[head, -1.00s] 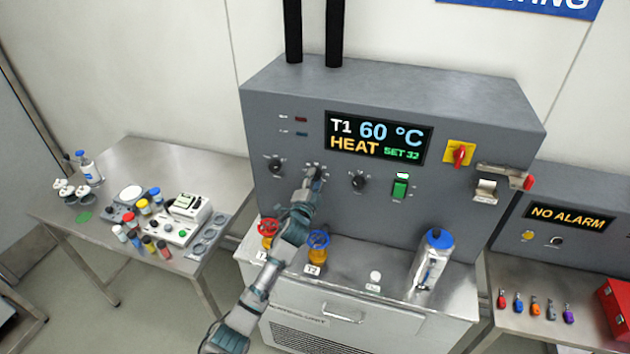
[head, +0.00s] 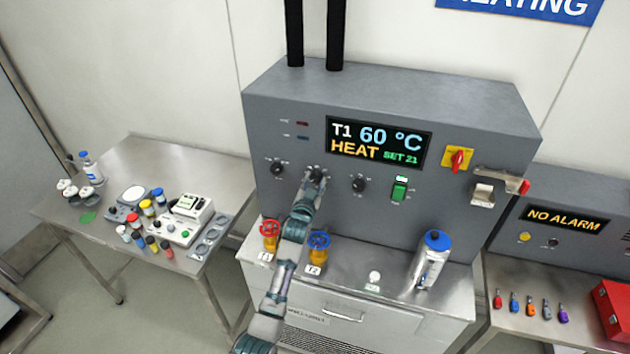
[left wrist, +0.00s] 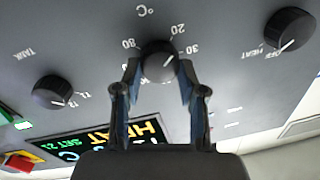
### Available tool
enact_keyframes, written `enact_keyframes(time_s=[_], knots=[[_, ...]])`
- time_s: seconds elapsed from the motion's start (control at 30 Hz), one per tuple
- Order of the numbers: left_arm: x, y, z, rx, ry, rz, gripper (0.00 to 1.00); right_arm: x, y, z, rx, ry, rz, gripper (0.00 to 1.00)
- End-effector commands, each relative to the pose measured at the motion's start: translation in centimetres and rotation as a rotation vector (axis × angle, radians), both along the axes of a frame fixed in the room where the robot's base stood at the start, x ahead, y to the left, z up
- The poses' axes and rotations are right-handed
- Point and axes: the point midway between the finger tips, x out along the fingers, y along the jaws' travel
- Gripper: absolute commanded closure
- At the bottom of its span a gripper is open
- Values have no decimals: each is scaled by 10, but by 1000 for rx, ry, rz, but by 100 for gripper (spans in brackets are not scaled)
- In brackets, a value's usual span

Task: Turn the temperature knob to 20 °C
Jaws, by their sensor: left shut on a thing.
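The temperature knob (left wrist: 158,62) is black and round, with a °C label and marks including 20, 30 and 80 around it in the left wrist view. Its white pointer line lies between the 20 and 30 marks. My left gripper (left wrist: 160,75) is shut on the knob, one finger on each side. In the head view my left gripper (head: 316,176) covers most of the knob. The display (head: 378,142) reads T1 60 °C, HEAT, SET 21. My right gripper is in neither view.
A HEAT/OFF knob (head: 277,167) and a TANK knob (head: 359,184) flank the temperature knob. A green switch (head: 400,189) and a red-yellow switch (head: 458,159) are further right. Red (head: 269,229) and blue (head: 318,240) valve wheels stand below, close to my left arm.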

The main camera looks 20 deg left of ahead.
Motion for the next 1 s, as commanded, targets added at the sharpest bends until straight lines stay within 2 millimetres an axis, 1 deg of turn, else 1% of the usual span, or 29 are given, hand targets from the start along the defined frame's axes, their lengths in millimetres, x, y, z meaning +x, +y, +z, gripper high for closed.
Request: enact_keyframes(time_s=[0.03, 0.33, 0.8, 0.83, 0.87, 0.9, 1.0], knots=[[0, -1, -10, -23, 23, 1, 94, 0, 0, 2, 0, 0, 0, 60], [0, -1, -12, -106, 28, 0, 94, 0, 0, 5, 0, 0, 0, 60], [0, -1, -13, -117, 29, -1, 94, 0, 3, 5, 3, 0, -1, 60], [0, -1, -12, -117, 29, -1, 52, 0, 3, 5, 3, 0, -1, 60], [0, -1, -12, -117, 28, -1, 44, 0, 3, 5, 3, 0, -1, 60], [0, -1, -11, -117, 25, -1, 34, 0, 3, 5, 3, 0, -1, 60], [0, -1, -8, -116, 20, -1, 34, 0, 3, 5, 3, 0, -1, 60]])
